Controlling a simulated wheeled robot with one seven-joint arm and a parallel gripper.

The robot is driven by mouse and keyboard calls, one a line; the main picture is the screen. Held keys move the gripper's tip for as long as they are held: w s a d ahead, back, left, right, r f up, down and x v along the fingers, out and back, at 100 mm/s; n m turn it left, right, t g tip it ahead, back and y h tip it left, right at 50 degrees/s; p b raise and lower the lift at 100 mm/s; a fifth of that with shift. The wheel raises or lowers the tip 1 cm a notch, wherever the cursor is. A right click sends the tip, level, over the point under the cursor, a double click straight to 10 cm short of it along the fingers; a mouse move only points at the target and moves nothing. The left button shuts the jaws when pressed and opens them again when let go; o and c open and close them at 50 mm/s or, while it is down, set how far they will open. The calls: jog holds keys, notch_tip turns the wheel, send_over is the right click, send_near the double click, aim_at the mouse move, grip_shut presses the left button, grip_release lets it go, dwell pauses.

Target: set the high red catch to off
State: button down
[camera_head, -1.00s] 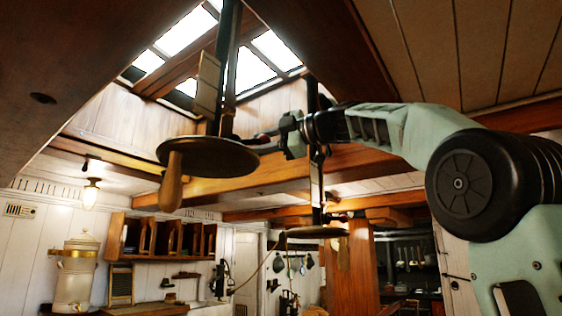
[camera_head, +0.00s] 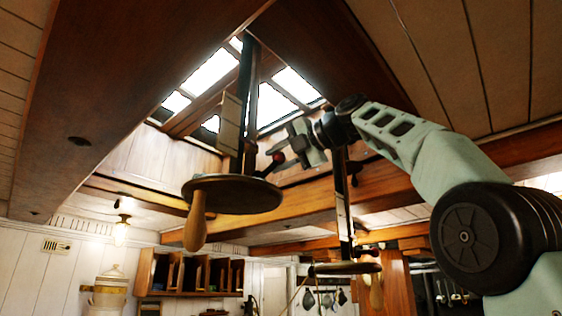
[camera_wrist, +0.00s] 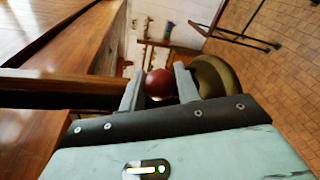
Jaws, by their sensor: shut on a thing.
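The high red catch shows as a small red knob (camera_head: 278,157) by the near hanging post, just above a round dark plate (camera_head: 231,194). In the wrist view it is a dark red ball (camera_wrist: 158,84) between my two fingers. My gripper (camera_head: 288,160) reaches in from the right, below the skylight, and is shut on this knob. The fingers (camera_wrist: 158,88) lie on either side of the ball. The catch's arm and its setting marks are too small or hidden to read.
A wooden handle (camera_head: 195,222) hangs under the near plate. A second hanging post with a plate (camera_head: 346,268) stands lower and farther right. Skylight panes and wooden beams (camera_head: 300,208) surround my arm. A shelf (camera_head: 190,272) is on the far wall.

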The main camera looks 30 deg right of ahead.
jog(key=shift+a+n, duration=0.15)
jog(key=shift+n, duration=0.15)
jog(key=c, duration=1.1)
grip_release()
jog(key=shift+s, duration=0.1)
jog(key=shift+o, duration=0.2)
jog(key=b+v, duration=0.1)
jog(key=v, duration=1.6)
jog(key=shift+r, duration=0.15)
jog(key=shift+s, duration=0.15)
